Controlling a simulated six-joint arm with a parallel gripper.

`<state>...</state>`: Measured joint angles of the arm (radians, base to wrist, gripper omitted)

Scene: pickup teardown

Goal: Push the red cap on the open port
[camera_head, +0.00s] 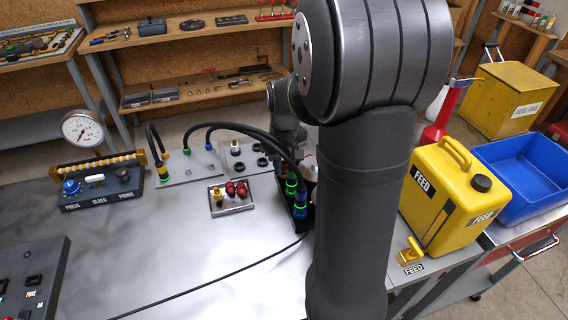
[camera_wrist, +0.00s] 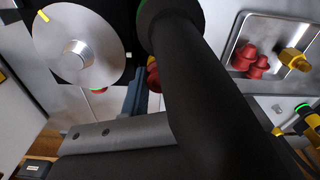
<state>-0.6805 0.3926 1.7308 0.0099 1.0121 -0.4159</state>
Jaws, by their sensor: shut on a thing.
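My gripper (camera_wrist: 138,92) shows in the wrist view as blue-grey fingers at the centre, largely covered by a thick black hose. It is shut on a red cap (camera_wrist: 153,76), of which only a sliver shows beside the hose. In the head view my own arm hides most of the gripper and the held cap. A dark manifold block (camera_head: 298,218) with green- and blue-ringed hose fittings stands by my arm. I cannot make out the open port. More red caps (camera_head: 236,188) and a yellow one (camera_head: 218,197) lie in a metal tray (camera_head: 232,210).
Black hoses (camera_head: 240,128) arch from a grey plate (camera_head: 187,172) to the block. A round silver disc (camera_wrist: 80,48) is close in the wrist view. A yellow feed can (camera_head: 440,205) and blue bin (camera_head: 525,170) stand right. The front bench is mostly clear, crossed by a cable (camera_head: 215,277).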

